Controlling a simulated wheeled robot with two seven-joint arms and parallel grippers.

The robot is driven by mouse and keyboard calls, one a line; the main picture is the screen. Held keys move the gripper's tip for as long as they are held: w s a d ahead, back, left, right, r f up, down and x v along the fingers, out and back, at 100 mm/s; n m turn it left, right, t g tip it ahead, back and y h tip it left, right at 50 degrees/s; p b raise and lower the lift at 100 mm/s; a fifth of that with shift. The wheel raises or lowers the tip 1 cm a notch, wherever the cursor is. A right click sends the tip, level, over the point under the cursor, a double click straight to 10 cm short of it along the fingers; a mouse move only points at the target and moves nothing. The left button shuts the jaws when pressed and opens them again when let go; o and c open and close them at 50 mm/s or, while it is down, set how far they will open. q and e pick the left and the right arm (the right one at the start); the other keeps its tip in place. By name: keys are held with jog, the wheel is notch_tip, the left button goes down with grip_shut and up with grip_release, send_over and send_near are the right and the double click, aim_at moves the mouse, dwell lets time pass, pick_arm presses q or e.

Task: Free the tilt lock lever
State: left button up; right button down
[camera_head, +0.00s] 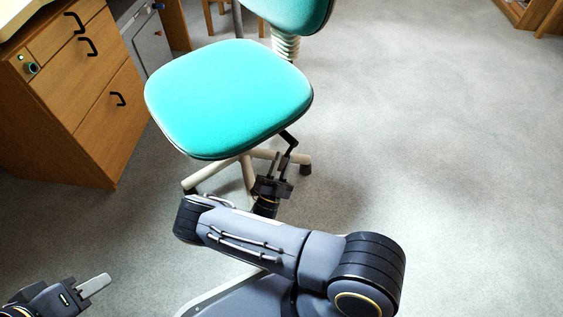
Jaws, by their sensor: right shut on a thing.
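The chair has a turquoise seat (230,98) and stands on a pale base with several legs. A dark lever (289,138) comes out from under the right front edge of the seat and bends downward. I take it for the tilt lock lever. My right gripper (280,162) is at the lever's lower end, below the seat edge, and is shut on it. The fingers hide that end. My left gripper (95,286) is at the lower left, far from the chair. One pale finger shows, and its opening cannot be made out.
A wooden drawer cabinet (95,115) with black handles stands left of the chair, with a grey cabinet (150,45) behind it. The chair's backrest (290,12) rises at the top. The grey carpet (440,150) on the right is clear.

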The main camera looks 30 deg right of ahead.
jog(key=c, duration=1.2)
grip_release()
jog(key=v, duration=0.7)
jog(key=shift+s+a+f, duration=0.2)
jog(key=shift+a+f, duration=0.05)
